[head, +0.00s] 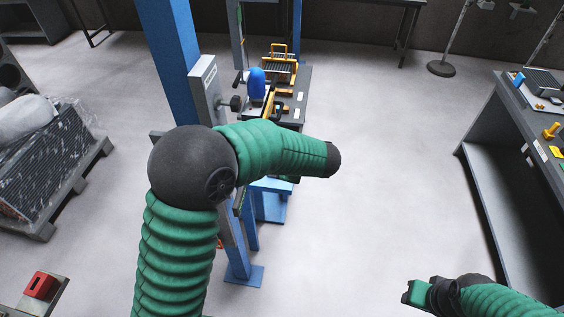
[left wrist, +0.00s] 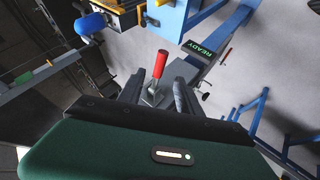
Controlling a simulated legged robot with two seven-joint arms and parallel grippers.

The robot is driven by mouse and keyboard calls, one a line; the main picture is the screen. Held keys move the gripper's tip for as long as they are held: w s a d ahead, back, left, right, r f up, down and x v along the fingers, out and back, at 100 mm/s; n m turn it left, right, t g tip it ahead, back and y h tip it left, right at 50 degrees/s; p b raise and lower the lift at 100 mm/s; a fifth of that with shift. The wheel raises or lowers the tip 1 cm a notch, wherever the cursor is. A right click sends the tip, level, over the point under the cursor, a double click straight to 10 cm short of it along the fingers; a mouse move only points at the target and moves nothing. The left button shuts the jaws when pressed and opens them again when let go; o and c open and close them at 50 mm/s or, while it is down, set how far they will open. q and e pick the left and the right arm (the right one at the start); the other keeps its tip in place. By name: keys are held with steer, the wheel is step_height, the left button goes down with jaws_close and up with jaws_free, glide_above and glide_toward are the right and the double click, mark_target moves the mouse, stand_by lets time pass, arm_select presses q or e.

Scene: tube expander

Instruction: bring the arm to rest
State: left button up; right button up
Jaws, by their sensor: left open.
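My left arm (head: 175,245) comes in from the lower left in the head view and bends right in front of the blue-framed machine (head: 168,45). Its gripper is hidden in that view. In the left wrist view my left gripper (left wrist: 158,88) is open, with a dark finger on each side and nothing held. A red-handled lever (left wrist: 160,65) on a grey mount shows in the gap between the fingers; I cannot tell how far beyond the fingertips it is. My right gripper (head: 422,292) is at the lower right in the head view, over the floor; its jaws are unclear.
A grey box with a green READY display (left wrist: 201,52) is right of the lever. A blue rounded part (head: 256,84) is on the machine. A workbench (head: 487,125) stands at right, a loaded pallet (head: 45,225) at left. The floor (head: 385,170) between machine and workbench is clear.

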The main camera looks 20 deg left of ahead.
arm_select(q)
steer(key=v, duration=0.3)
steer(key=shift+d+r, duration=0.15)
steer(key=shift+d, duration=0.05)
steer(key=shift+a, duration=0.15)
steer(key=w+d+f+m+t+h+b, duration=0.2)
steer(key=d+f+m+t+h+b, duration=0.4)
steer(key=m+b, duration=0.45)
steer(key=s+a+f+m+g+b, duration=0.1)
steer(key=s+f+m+g, duration=0.3)
steer(key=s+f, duration=0.4)
steer(key=s+a+f+m+g+h+b, duration=0.1)
steer(key=s+f+m, duration=0.5)
steer(key=s, duration=0.8)
step_height(320, 180, down, 3)
steer(key=a+g+b, duration=0.1)
steer(key=a+g, duration=0.1)
steer(key=g, duration=0.1)
steer(key=shift+g+h, duration=0.3)
